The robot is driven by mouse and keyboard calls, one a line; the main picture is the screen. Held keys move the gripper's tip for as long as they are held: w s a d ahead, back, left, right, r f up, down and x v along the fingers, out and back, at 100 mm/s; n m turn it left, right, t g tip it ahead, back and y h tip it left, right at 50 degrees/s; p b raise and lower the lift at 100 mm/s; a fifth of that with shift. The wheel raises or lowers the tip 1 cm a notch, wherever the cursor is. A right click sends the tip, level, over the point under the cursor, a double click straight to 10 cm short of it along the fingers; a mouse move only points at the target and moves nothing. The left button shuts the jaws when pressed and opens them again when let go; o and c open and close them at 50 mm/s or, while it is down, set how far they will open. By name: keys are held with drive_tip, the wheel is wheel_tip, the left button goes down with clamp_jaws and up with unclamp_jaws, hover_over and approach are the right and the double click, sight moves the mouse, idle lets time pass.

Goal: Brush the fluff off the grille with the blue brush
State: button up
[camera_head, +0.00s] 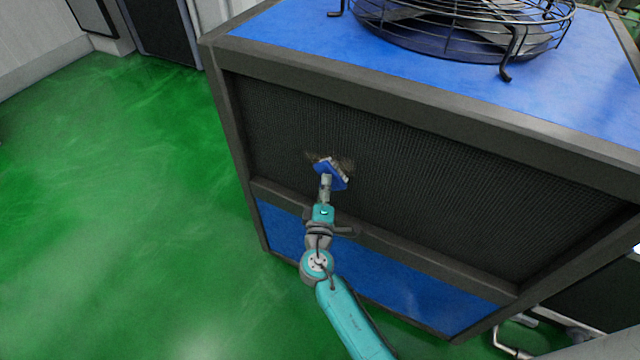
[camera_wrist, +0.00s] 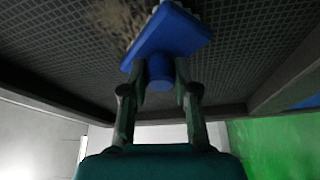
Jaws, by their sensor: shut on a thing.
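My gripper (camera_wrist: 160,88) is shut on the handle of the blue brush (camera_wrist: 166,36). In the head view the brush (camera_head: 331,172) is at the dark mesh grille (camera_head: 420,190) on the side of a blue and grey machine. Its bristle side faces the grille; I cannot tell for sure whether the bristles touch it. Grey-brown fluff (camera_head: 345,163) sits on the grille around the brush's upper edge. In the wrist view the fluff (camera_wrist: 112,20) shows to the left of the brush head, which is tilted.
The machine's frame (camera_head: 225,130) borders the grille, with a ledge below it. A caged fan (camera_head: 450,25) stands on the blue top. Pipes (camera_head: 515,345) are at the lower right. Green floor (camera_head: 120,220) at the left is clear.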

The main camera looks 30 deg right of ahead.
drive_tip(key=shift+s+d+r, duration=0.95)
drive_tip(key=shift+s+d, duration=0.95)
drive_tip(key=shift+s, duration=0.8)
drive_tip(key=shift+w+a+r, duration=0.95)
drive_tip(key=shift+w+a, duration=3.8)
drive_tip(key=shift+w, duration=2.2)
drive_tip(key=shift+s+d, duration=1.3)
drive_tip(key=shift+s, duration=0.55)
drive_tip(key=shift+s+d, duration=1.3)
drive_tip(key=shift+s, duration=0.55)
drive_tip(key=shift+s+d, duration=1.3)
drive_tip(key=shift+s, duration=0.55)
